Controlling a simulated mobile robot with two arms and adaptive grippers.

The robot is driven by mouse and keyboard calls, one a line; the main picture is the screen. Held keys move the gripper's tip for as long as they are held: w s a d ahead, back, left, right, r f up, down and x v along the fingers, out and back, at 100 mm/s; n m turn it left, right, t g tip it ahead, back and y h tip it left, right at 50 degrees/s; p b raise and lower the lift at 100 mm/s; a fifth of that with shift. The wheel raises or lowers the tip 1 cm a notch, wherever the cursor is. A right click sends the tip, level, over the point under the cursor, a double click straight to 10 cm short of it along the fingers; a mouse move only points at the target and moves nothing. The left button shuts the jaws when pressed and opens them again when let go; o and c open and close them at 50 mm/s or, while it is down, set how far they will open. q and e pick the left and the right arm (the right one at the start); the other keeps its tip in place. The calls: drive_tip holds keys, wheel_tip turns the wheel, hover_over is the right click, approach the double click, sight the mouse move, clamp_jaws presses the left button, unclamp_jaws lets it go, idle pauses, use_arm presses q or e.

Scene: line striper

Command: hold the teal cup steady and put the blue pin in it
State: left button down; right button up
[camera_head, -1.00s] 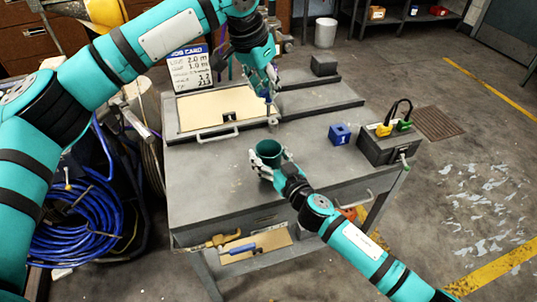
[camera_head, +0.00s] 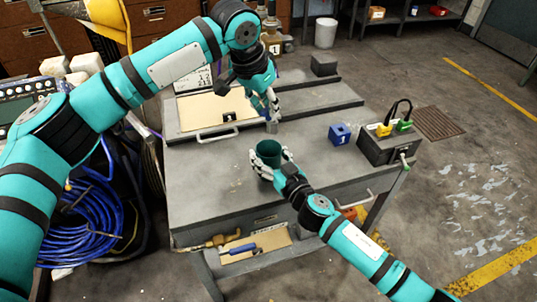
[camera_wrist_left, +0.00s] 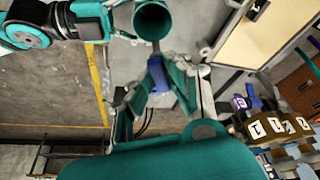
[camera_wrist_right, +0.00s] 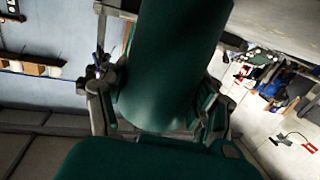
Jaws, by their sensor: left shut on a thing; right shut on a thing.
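The teal cup (camera_head: 267,152) stands upright and open-topped over the front part of the cart top. My right gripper (camera_head: 271,168) is shut around its sides. The cup fills the middle of the right wrist view (camera_wrist_right: 172,60), with a finger on each side. My left gripper (camera_head: 271,108) is shut on the blue pin (camera_wrist_left: 157,76), which shows between its fingers in the left wrist view. The pin is outside the cup, behind and above it in the head view. The cup's dark opening shows just beyond the pin in the left wrist view (camera_wrist_left: 153,20). The fingers partly hide the pin.
A blue numbered block (camera_head: 339,134) and a dark box with yellow and green connectors (camera_head: 388,145) stand at the cart's right. A tan panel (camera_head: 215,108) lies at the back left. The cart top (camera_head: 210,180) left of the cup is clear.

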use_arm(q)
wheel_tip(320, 180, down, 8)
idle(1.0)
drive_tip(key=c, duration=1.2)
unclamp_jaws()
drive_tip(key=v, duration=1.2)
use_arm(e)
drive_tip(key=o, duration=1.3)
drive_tip(key=shift+s, duration=0.1)
